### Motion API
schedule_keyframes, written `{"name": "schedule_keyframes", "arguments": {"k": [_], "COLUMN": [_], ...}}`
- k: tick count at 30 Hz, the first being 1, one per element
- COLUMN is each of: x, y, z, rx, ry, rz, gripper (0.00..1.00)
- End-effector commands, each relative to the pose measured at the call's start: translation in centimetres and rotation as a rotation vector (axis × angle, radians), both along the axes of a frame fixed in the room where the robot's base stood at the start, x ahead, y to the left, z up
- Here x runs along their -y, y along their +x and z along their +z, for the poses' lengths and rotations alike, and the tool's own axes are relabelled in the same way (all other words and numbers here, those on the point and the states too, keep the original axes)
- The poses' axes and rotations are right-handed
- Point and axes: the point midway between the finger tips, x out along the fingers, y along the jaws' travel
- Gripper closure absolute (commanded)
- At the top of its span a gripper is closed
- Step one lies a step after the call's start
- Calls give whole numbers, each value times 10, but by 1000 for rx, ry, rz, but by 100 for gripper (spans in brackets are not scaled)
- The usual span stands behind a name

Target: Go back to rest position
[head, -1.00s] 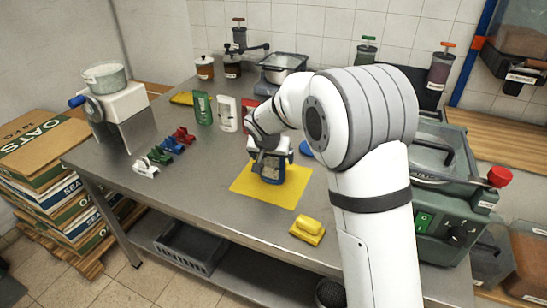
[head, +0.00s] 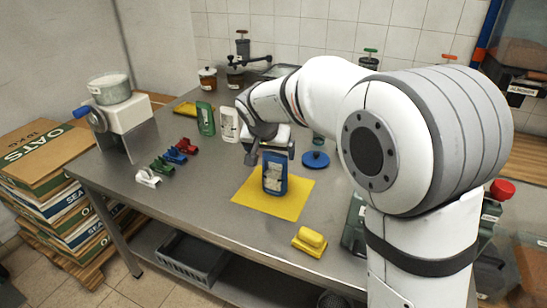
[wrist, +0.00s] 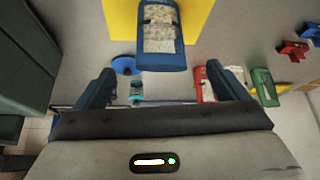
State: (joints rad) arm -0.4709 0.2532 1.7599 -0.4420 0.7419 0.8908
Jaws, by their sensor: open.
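My gripper (head: 268,154) is open and empty, just behind and above a blue pouch with a pale label (head: 274,173). The pouch stands upright on a yellow mat (head: 255,205) on the steel table. In the wrist view, the two dark fingers of my gripper (wrist: 165,88) are spread wide. The blue pouch (wrist: 160,40) shows beyond them, clear of both fingers, with the yellow mat (wrist: 120,30) behind it.
Green (head: 205,118) and white (head: 229,124) pouches stand left of my gripper. A blue round lid (head: 316,160) lies to its right. Several coloured clips (head: 162,165) lie at left, a yellow block (head: 309,241) in front. A grinder (head: 120,118) stands at the table's left end.

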Motion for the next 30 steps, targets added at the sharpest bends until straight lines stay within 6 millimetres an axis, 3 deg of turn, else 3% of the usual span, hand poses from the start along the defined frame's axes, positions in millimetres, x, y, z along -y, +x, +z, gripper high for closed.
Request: {"name": "schedule_keyframes", "arguments": {"k": [11, 14, 16, 20, 24, 30], "x": [0, 11, 30, 86, 141, 189], "y": [-2, -9, -21, -64, -128, -218], "z": [4, 9, 16, 33, 41, 38], "rx": [0, -10, -27, -86, -162, -246], "ry": [0, -3, -11, -28, -34, -15], "rz": [0, 0, 0, 10, 38, 87], "gripper": [7, 7, 7, 7, 7, 7]}}
